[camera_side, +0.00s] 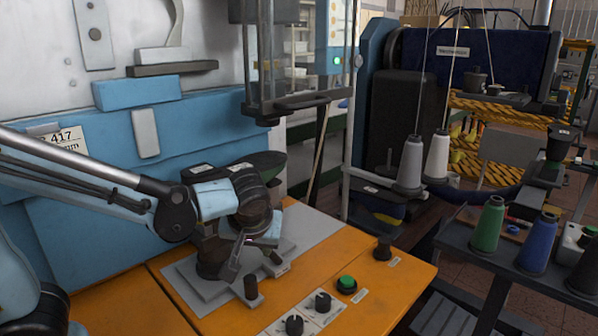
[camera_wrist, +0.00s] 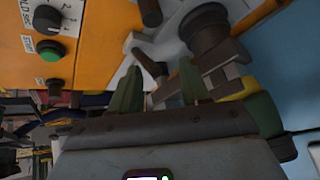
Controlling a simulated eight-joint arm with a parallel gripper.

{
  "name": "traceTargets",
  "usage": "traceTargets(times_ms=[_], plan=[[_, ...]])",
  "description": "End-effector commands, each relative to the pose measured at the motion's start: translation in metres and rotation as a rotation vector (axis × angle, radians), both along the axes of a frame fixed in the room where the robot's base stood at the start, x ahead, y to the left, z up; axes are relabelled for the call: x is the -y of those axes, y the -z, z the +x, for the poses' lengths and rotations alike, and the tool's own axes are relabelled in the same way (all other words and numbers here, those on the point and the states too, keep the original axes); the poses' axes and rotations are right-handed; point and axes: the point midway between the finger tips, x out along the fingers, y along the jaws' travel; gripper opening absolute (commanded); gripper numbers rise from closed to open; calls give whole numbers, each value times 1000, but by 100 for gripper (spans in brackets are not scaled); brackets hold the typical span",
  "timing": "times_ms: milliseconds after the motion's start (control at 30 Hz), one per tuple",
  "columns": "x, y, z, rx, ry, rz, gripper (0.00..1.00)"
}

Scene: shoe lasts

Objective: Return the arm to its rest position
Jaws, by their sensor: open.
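In the wrist view my gripper (camera_wrist: 159,68) has its two dark green fingers spread apart. No held object shows between them. Beyond the fingers are a pale plate and dark metal parts of a fixture (camera_wrist: 205,30). From this view I cannot tell whether the fingers touch any of it. In the side view the fixture's pale base plate (camera_side: 188,284) lies on the orange bench. Light blue and dark jointed parts crowd above it, and I cannot pick out my fingertips among them.
The orange bench (camera_side: 115,305) carries a green button (camera_side: 346,284), dark knobs (camera_side: 322,301) and a black knob (camera_side: 382,250). Right of it stands a dark rack (camera_side: 460,240) with thread cones, among them a green one (camera_side: 488,224). A glazed machine part (camera_side: 300,60) hangs behind.

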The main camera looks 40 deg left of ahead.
Motion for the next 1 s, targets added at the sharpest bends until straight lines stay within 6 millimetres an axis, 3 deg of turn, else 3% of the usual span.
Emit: traceTargets(times_ms=[300, 500, 1000], plan=[[3, -6, -34, -10, 487, -130, 46], [8, -12, -43, 68, 694, -123, 46], [10, -14, -45, 105, 774, -103, 46]])
